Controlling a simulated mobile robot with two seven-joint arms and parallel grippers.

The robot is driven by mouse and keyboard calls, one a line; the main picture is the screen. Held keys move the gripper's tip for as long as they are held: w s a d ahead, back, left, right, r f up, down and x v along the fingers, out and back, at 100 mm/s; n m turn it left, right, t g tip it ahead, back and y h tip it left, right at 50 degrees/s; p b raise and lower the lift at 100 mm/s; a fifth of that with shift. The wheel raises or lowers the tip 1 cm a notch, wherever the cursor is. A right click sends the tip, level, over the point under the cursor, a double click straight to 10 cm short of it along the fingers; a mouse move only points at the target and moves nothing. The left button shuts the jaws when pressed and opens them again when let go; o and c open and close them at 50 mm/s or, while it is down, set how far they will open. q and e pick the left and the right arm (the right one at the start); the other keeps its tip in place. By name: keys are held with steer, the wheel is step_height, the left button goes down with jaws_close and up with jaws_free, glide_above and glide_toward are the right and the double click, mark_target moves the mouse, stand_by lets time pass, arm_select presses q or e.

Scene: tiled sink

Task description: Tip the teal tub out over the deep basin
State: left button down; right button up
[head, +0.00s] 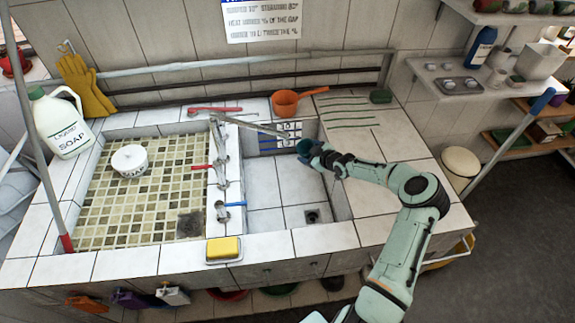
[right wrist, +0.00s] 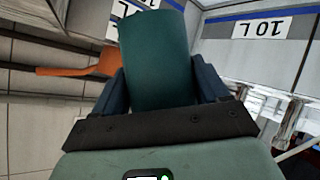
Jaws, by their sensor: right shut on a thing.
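The teal tub (right wrist: 155,60) is held between the two dark fingers of my right gripper (right wrist: 160,90) in the right wrist view. In the head view the right gripper (head: 316,153) and the tub (head: 305,147) are small, above the far right part of the deep basin (head: 270,190). The basin is white-tiled, with a drain (head: 312,215) near its front right corner. The gripper is shut on the tub. I cannot tell the tub's tilt or see inside it. My left gripper is not in view.
An orange scoop (head: 286,102) lies on the back ledge. A metal faucet spout (head: 245,124) reaches over the deep basin from the divider. A yellow sponge (head: 223,248) lies on the front rim. A shallow green-tiled basin (head: 120,205) at left holds a white round container (head: 130,160).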

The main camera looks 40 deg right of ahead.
steer(key=shift+s+d+r, duration=0.15)
steer(key=shift+s+d, duration=0.15)
steer(key=shift+d, duration=0.05)
steer(key=shift+a+m, duration=0.15)
steer(key=shift+m, duration=0.15)
steer(key=shift+w+r, duration=0.15)
steer(key=shift+w, duration=0.1)
steer(key=shift+s+d+r+m+y, duration=0.15)
steer(key=shift+d+r, duration=0.05)
steer(key=shift+d, duration=0.2)
steer(key=shift+s+d+r+m+y, duration=0.1)
steer(key=shift+d+r+m+y, duration=0.05)
steer(key=shift+d, duration=0.2)
steer(key=shift+d+r+m+t+y, duration=0.3)
steer(key=shift+m, duration=0.1)
steer(key=shift+s+d+r, duration=0.1)
steer(key=shift+d+r, duration=0.1)
steer(key=shift+r, duration=0.15)
steer(key=shift+d+r+m+y, duration=0.15)
steer(key=shift+d+m+y, duration=0.3)
steer(key=shift+m+y, duration=0.15)
steer(key=shift+r+t, duration=0.15)
steer(key=shift+t, duration=0.15)
